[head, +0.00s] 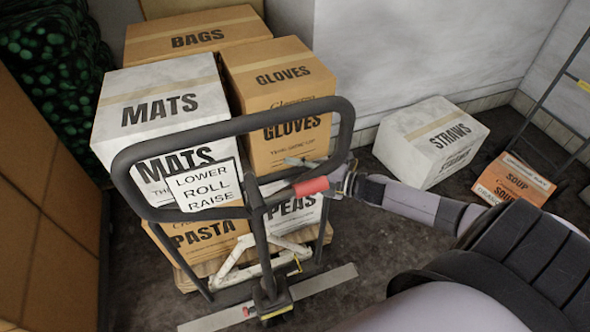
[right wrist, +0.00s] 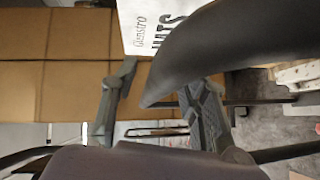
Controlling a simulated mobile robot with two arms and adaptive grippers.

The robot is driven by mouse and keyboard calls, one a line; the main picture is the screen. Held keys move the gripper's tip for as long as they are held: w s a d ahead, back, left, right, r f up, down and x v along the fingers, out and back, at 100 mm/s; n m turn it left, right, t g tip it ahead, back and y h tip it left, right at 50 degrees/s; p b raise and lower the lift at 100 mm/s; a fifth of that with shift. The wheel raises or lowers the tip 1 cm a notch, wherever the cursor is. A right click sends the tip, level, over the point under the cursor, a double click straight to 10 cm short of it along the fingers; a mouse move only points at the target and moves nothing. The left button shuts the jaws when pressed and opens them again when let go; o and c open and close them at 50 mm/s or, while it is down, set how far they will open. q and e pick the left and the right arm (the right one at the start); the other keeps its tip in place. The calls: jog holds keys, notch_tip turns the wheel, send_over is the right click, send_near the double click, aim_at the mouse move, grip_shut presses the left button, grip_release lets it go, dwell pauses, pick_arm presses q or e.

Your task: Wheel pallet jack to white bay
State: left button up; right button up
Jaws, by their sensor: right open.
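The pallet jack's black looped handle (head: 235,122) rises in front of loaded boxes in the head view. It carries a white LOWER ROLL RAISE sign (head: 206,186) and a red lever grip (head: 311,186). My right gripper (head: 327,177) is at the handle's right side, close to the red grip, with its jaws open. In the right wrist view the black handle bar (right wrist: 225,45) reaches toward the space between my open fingers (right wrist: 160,92); contact cannot be told. My left gripper is out of view. I cannot identify a white bay.
Boxes marked MATS (head: 155,105), GLOVES (head: 285,80) and PASTA (head: 205,240) are stacked behind the handle. A STRAWS box (head: 425,145) and a SOUP box (head: 510,182) sit by the right wall. Dark floor is clear at centre right.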

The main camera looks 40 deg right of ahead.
grip_shut()
dwell(0.6)
dwell(0.3)
